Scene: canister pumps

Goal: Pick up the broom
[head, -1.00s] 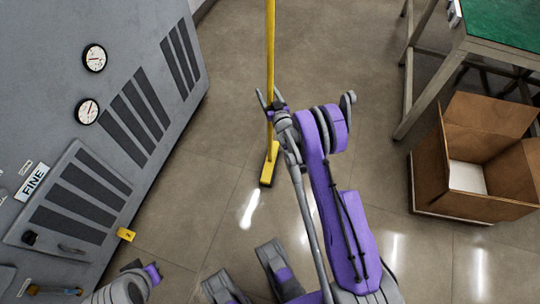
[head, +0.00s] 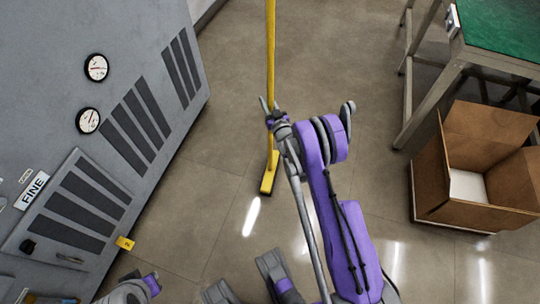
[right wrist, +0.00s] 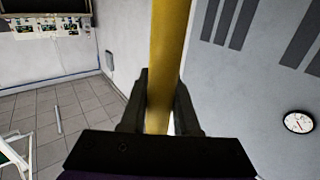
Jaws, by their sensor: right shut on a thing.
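The yellow broom stands upright, its long handle (head: 271,60) running up out of the top of the head view and its yellow head (head: 269,177) low near the floor. My right gripper (head: 271,112) is shut on the lower part of the handle. In the right wrist view the yellow handle (right wrist: 167,60) passes between the two dark fingers of the right gripper (right wrist: 160,110). Whether the broom head touches the floor I cannot tell. Part of my left arm (head: 135,288) shows at the bottom left, but its fingertips are not visible.
A grey cabinet (head: 60,55) with gauges, vents and a FINE label stands at the left. An open cardboard box (head: 430,185) sits at the right, below a green-topped table (head: 505,30). A small yellow tag (head: 125,243) shows by the cabinet. The floor between is clear.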

